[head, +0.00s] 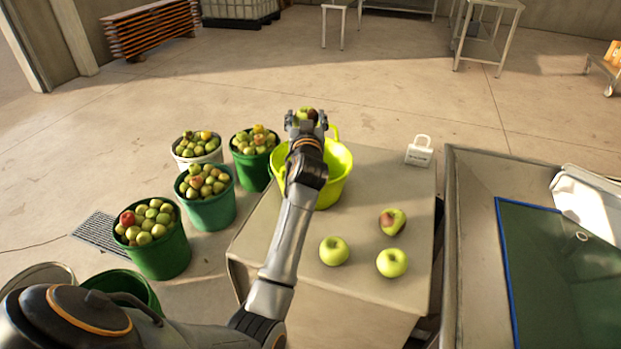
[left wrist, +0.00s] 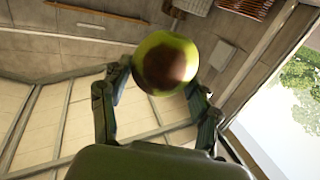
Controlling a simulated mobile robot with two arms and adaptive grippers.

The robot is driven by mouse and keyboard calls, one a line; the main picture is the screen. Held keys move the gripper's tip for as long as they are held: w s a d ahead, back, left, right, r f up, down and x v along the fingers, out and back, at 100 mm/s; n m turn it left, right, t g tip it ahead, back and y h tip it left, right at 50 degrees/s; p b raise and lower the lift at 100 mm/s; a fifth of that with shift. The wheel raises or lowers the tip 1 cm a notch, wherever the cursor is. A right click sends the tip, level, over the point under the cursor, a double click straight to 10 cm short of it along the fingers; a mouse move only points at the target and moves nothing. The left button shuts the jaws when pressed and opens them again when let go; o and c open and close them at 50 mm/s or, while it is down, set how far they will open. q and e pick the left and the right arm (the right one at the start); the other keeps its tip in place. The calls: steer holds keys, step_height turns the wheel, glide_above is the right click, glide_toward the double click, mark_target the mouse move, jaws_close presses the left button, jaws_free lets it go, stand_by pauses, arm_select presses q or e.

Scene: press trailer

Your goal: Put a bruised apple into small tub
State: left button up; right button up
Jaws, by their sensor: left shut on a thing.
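My left gripper (head: 306,124) is shut on an apple (head: 307,114) and holds it above the far part of the small yellow-green tub (head: 335,185). In the left wrist view this apple (left wrist: 166,62) is green with a large brown bruise, between the two fingers. The tub stands on the table (head: 290,262), partly hidden by my left arm. Another apple with a brown-red bruise (head: 392,221) lies on the table. Two green apples lie near it, one at the left (head: 334,251) and one at the right (head: 392,262). My right gripper is not in view.
Green buckets (head: 165,258) and a white bucket (head: 197,157), full of apples, stand on the floor left of the table. A metal-edged unit (head: 478,250) stands close on the right.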

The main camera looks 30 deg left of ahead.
arm_select(q)
steer(key=o, duration=1.3)
steer(key=shift+o, duration=0.2)
steer(key=v, duration=0.7)
steer(key=shift+s+d, duration=0.15)
steer(key=shift+s, duration=0.05)
steer(key=shift+f, duration=0.1)
